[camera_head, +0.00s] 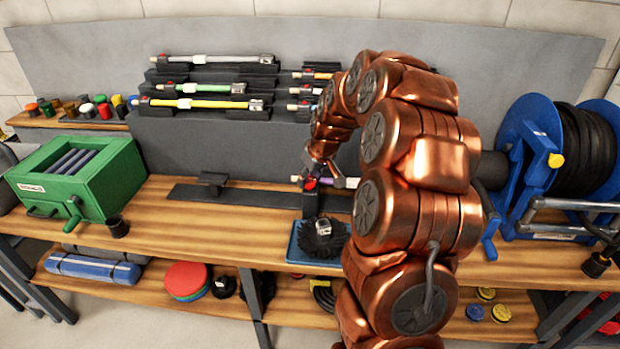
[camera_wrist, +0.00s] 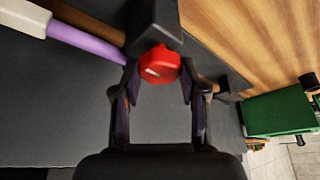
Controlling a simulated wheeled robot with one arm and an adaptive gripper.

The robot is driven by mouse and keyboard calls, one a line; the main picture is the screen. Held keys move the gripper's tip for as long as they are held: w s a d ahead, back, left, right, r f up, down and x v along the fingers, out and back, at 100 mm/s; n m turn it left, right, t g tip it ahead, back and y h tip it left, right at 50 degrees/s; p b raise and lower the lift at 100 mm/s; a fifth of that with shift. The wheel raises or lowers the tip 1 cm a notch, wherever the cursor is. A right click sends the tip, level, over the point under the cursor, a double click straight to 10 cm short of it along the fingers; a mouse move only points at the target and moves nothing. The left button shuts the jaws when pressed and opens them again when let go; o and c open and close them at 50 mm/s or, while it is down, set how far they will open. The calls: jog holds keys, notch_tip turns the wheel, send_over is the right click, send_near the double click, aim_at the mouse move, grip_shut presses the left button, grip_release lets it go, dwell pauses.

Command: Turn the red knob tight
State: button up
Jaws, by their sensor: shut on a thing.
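The red knob (camera_wrist: 159,64) sits at the black clamp block (camera_wrist: 154,25) in the wrist view, with a pale mark on its face. My gripper (camera_wrist: 158,76) has a fingertip on each side of the knob and is shut on it. A purple rod (camera_wrist: 85,42) with a white end piece (camera_wrist: 24,17) runs into the block from the left. In the head view the red knob (camera_head: 310,184) shows small below my gripper (camera_head: 320,168), beside the purple rod (camera_head: 326,181). My arm and fingers hide part of the block there.
Racks of coloured rods (camera_head: 205,103) stand behind. A green box (camera_head: 110,180) is at left, a blue hose reel (camera_head: 530,140) at right. The bench between box and mat is mostly clear.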

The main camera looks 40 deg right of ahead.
jog(key=m+b, duration=0.1)
jog(key=m+h+b, duration=0.1)
jog(key=shift+f+m, duration=0.25)
jog(key=shift+m, duration=0.05)
jog(key=m+h+b, duration=0.1)
jog(key=m, duration=0.1)
jog(key=m+h+b, duration=0.1)
jog(key=m+b, duration=0.1)
jog(key=m, duration=0.1)
jog(key=shift+a+r+m+g, duration=0.1)
jog(key=shift+m+g, duration=0.2)
jog(key=shift+g, duration=0.1)
jog(key=m+g+h+b, duration=0.1)
jog(key=m+b, duration=0.1)
jog(key=m, duration=0.2)
jog(key=shift+w+a, duration=0.1)
jog(key=shift+w, duration=0.05)
jog(key=shift+r+m+g+h+b, duration=0.15)
jog(key=shift+m+g+b, duration=0.35)
jog(key=shift+m, duration=0.75)
jog(key=shift+f+m+g+h+b, duration=0.2)
jog(key=shift+m+g, duration=0.4)
jog(key=shift+m, duration=0.65)
jog(key=o, duration=1.1)
jog(key=shift+r, duration=0.2)
jog(key=shift+r, duration=0.1)
